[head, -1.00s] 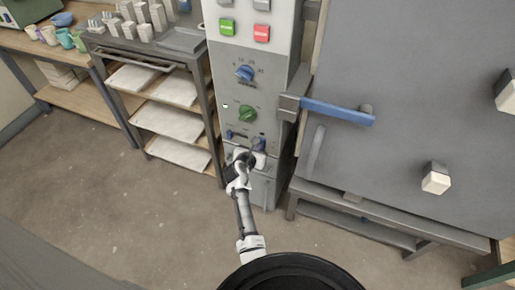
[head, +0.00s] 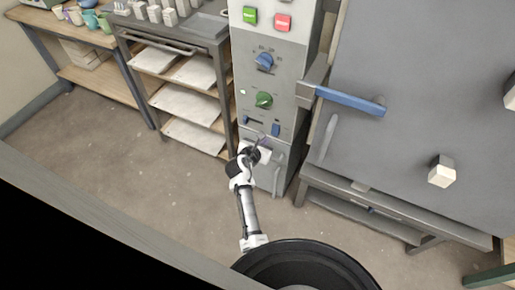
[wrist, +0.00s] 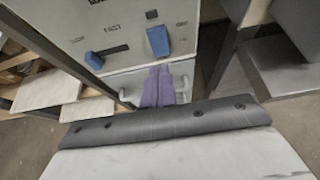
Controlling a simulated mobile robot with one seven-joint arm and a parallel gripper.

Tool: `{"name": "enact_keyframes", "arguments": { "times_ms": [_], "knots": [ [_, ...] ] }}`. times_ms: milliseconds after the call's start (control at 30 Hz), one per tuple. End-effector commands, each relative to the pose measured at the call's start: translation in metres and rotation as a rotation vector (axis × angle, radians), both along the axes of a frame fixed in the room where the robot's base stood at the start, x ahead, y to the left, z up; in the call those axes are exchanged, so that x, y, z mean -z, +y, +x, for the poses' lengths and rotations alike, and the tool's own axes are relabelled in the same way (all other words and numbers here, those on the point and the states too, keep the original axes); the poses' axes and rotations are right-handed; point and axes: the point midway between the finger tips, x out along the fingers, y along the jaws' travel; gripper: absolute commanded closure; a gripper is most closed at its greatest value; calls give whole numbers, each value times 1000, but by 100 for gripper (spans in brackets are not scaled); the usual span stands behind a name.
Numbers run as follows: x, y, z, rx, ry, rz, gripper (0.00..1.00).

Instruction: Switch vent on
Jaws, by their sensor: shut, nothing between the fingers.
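The grey control panel (head: 283,100) carries a blue knob (head: 264,61) and a green knob (head: 264,99). Below them are a blue slider (head: 245,120) at left and a blue rocker-like switch (head: 276,129) at right. I cannot read which control is the vent. In the wrist view the switch (wrist: 157,40) stands out from the panel, right of the slider (wrist: 91,60) and the word FAST. My gripper (head: 263,141) is shut and empty, just below the switch. Its purple fingers (wrist: 158,85) point at the panel; contact is unclear.
A kiln-like grey door (head: 425,90) with a blue handle (head: 350,100) stands to the right. A shelf rack (head: 160,85) with white boards stands to the left. Green (head: 250,15) and red (head: 283,22) buttons sit higher on the panel. The floor in front is open.

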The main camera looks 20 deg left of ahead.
Motion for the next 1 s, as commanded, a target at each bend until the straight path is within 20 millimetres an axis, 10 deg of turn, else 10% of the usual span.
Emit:
{"name": "enact_keyframes", "arguments": {
  "times_ms": [400, 1000],
  "knots": [
    [-29, 1, -50, 0, 1, -1, 100],
    [-20, 2, -55, -2, -16, -3, 100]
  ]
}}
